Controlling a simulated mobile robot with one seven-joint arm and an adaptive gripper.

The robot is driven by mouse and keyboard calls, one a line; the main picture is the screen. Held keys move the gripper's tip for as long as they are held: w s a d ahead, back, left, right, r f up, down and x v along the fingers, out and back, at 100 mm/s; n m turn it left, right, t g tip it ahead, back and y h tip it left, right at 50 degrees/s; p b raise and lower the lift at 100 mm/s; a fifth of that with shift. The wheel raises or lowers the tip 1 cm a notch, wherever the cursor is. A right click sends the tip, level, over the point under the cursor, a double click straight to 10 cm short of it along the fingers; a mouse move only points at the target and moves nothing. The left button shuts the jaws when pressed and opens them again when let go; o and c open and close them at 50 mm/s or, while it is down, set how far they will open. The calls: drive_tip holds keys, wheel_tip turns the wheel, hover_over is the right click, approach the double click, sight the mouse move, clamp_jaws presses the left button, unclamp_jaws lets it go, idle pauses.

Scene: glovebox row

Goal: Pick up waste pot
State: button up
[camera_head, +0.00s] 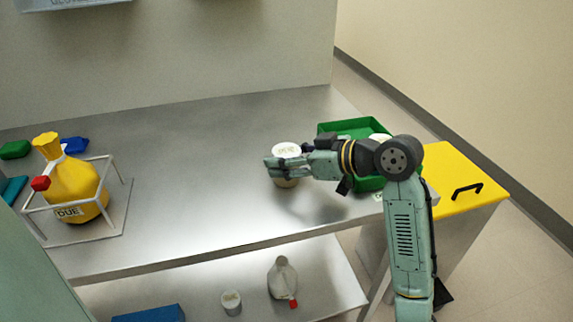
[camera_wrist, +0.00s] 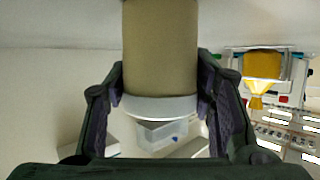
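The waste pot (camera_head: 287,182), a tan cylinder with a white, lettered lid, is upright at the right part of the steel bench. My gripper (camera_head: 285,168) reaches it from the right, with its fingers at the pot's sides. In the wrist view, which looks upside down, the tan pot (camera_wrist: 160,50) fills the space between the fingers of my gripper (camera_wrist: 160,75). Both fingertips appear to touch its sides, so the gripper looks shut on it. Whether the pot's base rests on the bench is unclear.
A green tray (camera_head: 345,127) lies right of the pot, partly behind my arm. A yellow-topped cabinet (camera_head: 465,180) stands at the right. A white pot (camera_head: 231,302) and bottle (camera_head: 283,278) stand on the lower shelf. The bench middle is clear.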

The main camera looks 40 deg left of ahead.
drive_tip(key=c, duration=0.7)
drive_tip(key=shift+r, duration=0.1)
